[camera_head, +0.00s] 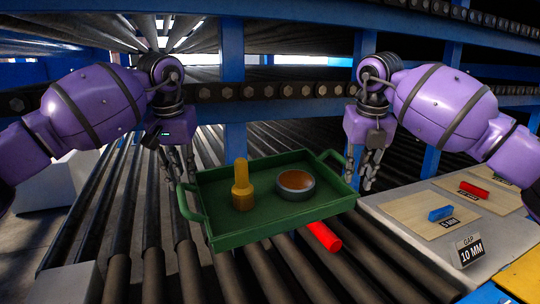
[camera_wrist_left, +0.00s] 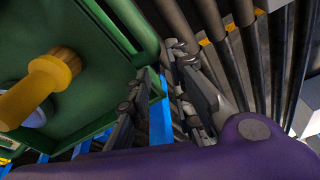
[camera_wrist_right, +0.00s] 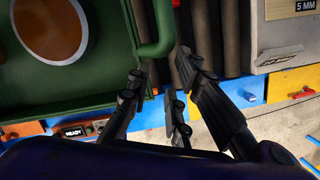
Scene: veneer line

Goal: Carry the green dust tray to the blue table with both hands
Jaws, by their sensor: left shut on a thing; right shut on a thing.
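The green dust tray (camera_head: 270,232) is above the dark rollers in the head view; I cannot tell whether it touches them. It carries an upright yellow-orange brush-like piece (camera_head: 242,188) and a round grey dish with orange-brown contents (camera_head: 296,184). My left gripper (camera_head: 180,178) is shut on the tray's left handle (camera_head: 190,202). My right gripper (camera_head: 362,178) is shut on the right handle (camera_head: 331,156). The tray also shows in the left wrist view (camera_wrist_left: 92,95) and right wrist view (camera_wrist_right: 108,50). I cannot make out a blue table for certain.
A red cylinder (camera_head: 324,236) lies at the tray's front right edge. A grey bench (camera_head: 405,215) with sample boards, a blue block (camera_head: 440,213) and a "GAP 10 MM" sign (camera_head: 470,250) stands at right. Blue rack posts (camera_head: 232,60) rise behind the tray.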

